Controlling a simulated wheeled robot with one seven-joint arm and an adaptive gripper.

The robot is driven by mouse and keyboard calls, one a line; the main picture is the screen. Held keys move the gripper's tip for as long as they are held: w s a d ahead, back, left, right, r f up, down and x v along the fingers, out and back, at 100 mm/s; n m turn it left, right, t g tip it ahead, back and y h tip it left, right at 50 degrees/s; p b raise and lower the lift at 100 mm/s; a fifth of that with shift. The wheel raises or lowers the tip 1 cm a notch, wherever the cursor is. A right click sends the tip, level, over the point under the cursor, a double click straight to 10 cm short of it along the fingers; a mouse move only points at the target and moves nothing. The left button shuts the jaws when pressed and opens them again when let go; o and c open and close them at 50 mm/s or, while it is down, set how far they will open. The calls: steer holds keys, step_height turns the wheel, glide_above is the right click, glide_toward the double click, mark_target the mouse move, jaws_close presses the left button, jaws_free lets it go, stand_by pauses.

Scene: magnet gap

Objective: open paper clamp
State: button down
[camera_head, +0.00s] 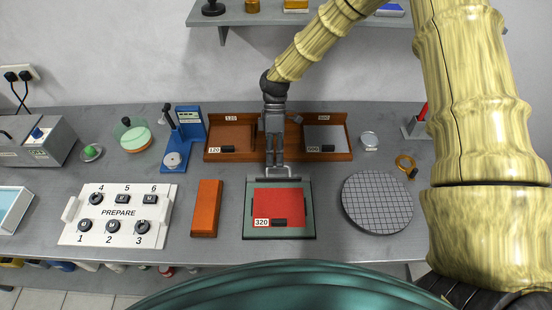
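A green plate (249,224) lies on the bench with a red sheet (270,200) marked 320 on it. A grey metal clamp bar (291,179) with a raised handle runs along the plate's far edge. I cannot tell whether it is lifted off the sheet. My gripper (274,165) points down at the middle of this bar. Its two fingers are close together, and their tips reach or overlap the handle. I cannot tell whether they touch it or grip it. The tips hide part of the handle.
An orange block (206,207) lies left of the plate, and a round gridded disc (377,202) lies right. Brown trays marked 120 (215,131) and a second one (340,156) stand behind. A white PREPARE tray (75,236) is at left. Bench shows between them.

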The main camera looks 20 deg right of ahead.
steer(key=shift+s+f+g, duration=0.3)
steer(key=shift+s+f, duration=0.05)
steer(key=shift+s, duration=0.1)
steer(key=c, duration=1.6)
jaws_free()
steer(key=shift+o, duration=0.2)
steer(key=shift+w+a+r, duration=0.1)
steer(key=shift+w, duration=0.1)
steer(key=shift+w+r, duration=0.1)
steer(key=shift+r, duration=0.1)
steer(key=v, duration=0.7)
